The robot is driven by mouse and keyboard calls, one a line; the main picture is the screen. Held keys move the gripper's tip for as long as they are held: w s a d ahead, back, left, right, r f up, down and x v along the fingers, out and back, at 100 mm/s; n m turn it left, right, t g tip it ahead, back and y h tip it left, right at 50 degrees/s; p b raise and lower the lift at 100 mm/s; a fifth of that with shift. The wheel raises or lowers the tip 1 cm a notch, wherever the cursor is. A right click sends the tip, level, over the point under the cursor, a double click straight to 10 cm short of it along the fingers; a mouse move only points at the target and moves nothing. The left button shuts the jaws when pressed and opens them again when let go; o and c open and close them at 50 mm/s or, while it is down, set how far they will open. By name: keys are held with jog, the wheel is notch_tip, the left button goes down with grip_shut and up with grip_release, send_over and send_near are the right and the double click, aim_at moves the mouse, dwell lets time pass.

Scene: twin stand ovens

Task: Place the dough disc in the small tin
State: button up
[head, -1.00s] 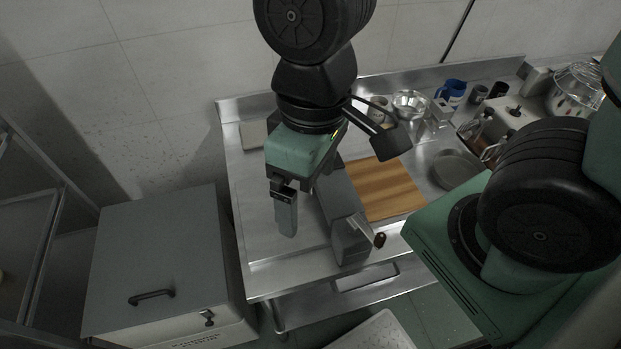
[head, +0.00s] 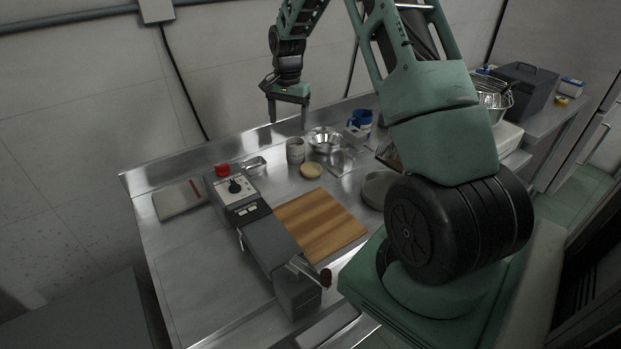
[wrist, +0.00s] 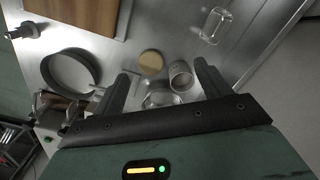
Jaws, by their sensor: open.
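The dough disc (head: 311,170) is a pale tan round lying flat on the steel table behind the wooden board. It also shows in the wrist view (wrist: 151,62), between and beyond my fingertips. A small rectangular metal tin (head: 254,165) sits near the back of the table, left of the disc; it also shows in the wrist view (wrist: 214,25). A round grey tin (head: 378,188) stands right of the board. I cannot tell for certain which one is the small tin. My gripper (head: 288,118) is open, empty and raised above the table's back part, pointing down.
A ribbed cup (head: 295,150) and a metal bowl (head: 325,140) stand close behind the disc. A long grey machine (head: 268,240) lies left of the wooden board (head: 320,222). Bare table lies at the front left.

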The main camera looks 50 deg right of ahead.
jog(key=s+d+f+m, duration=0.2)
jog(key=d+f, duration=0.2)
jog(key=d, duration=0.4)
jog(key=p, duration=0.3)
send_over(311, 168)
notch_tip(311, 168, down, 10)
jog(key=shift+d+f+p, duration=0.1)
jog(key=shift+f+p, duration=1.4)
jog(key=shift+f, duration=1.75)
jog(key=c, duration=0.8)
jog(key=shift+w+r, duration=0.1)
